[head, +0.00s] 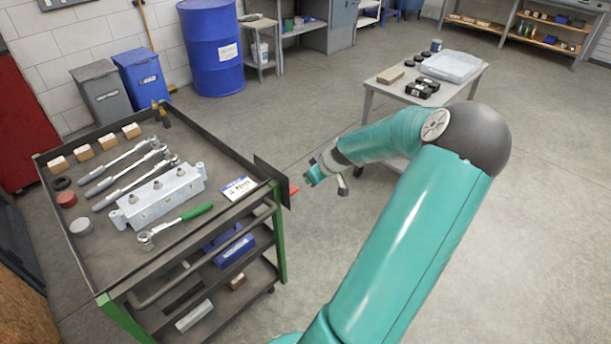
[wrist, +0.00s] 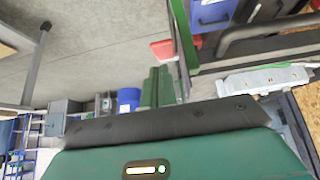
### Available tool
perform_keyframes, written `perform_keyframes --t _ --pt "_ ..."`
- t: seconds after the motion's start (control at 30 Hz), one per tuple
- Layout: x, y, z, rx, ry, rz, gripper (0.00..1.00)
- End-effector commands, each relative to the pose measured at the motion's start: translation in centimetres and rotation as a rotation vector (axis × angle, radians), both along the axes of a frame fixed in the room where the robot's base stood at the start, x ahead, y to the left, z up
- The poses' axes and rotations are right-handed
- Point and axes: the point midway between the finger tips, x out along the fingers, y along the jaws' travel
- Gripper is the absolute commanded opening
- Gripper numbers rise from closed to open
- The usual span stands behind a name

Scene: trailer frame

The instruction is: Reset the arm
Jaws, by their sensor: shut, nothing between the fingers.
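My teal arm reaches across the right half of the head view and bends down to my gripper (head: 327,175). The gripper hangs over open floor between the tool cart (head: 98,296) and the small grey table (head: 466,84), touching neither. In the wrist view the green fingers of my gripper (wrist: 158,86) are together with nothing between them. The cart's near upper rail and part of the cart's tools show at the right of the wrist view, tilted.
The cart's top holds wrenches, a grey metal block (head: 160,195), a green-handled ratchet (head: 176,225) and several small wooden blocks. A dark upright plate (head: 272,181) stands at its right edge. Floor around is free.

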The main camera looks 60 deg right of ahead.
Motion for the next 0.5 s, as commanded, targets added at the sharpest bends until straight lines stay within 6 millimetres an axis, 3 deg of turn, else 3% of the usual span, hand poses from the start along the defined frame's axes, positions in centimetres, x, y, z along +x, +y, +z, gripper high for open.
perform_keyframes --t 0.37,0.5 --pt "0.2 0.2 0.0 0.000 0.004 0.003 0.00" --pt "1.8 2.3 0.6 0.002 0.046 0.039 0.00"
